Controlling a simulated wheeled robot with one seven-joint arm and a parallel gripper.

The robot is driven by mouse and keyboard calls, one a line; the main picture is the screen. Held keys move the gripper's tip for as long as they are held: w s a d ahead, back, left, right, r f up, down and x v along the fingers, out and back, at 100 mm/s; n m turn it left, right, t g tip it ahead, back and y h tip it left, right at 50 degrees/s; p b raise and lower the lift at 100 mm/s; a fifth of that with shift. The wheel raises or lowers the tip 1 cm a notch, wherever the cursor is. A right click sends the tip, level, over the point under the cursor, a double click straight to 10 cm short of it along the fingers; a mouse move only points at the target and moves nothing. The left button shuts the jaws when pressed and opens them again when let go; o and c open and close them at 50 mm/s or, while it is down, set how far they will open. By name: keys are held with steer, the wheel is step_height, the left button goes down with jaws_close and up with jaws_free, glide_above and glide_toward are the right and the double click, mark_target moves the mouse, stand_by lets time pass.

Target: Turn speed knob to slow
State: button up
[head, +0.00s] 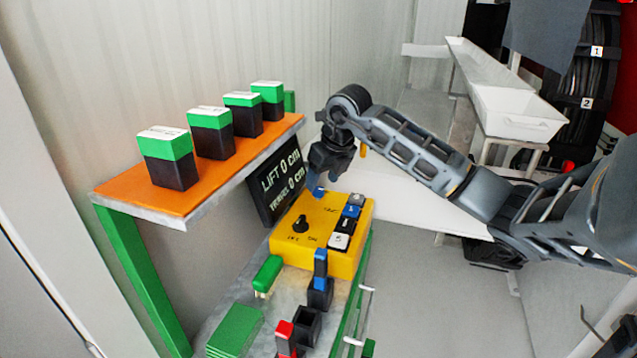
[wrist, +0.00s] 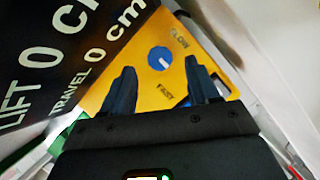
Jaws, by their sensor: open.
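The speed knob (wrist: 159,59) is a round blue dial on the yellow control box (wrist: 110,90). A word ending in "LOW" (wrist: 180,38) is printed at its upper right and FAST (wrist: 166,90) below it. A short white mark shows near the knob's lower right, but its exact setting is hard to read. My gripper (wrist: 160,82) is open, with its two dark fingers apart and the knob showing in the gap beyond them. In the head view my gripper (head: 319,178) points down at the far end of the yellow box (head: 318,254), and a bit of blue shows below it.
The box also carries a black knob (head: 300,223) and blue, black and white buttons (head: 338,240). A black display (head: 279,183) reads LIFT 0 cm and TRAVEL 0 cm. An orange shelf (head: 226,178) holds several green-topped blocks.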

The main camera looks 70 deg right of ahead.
mark_target(319, 189)
steer(key=shift+x, duration=1.6)
steer(key=c, duration=1)
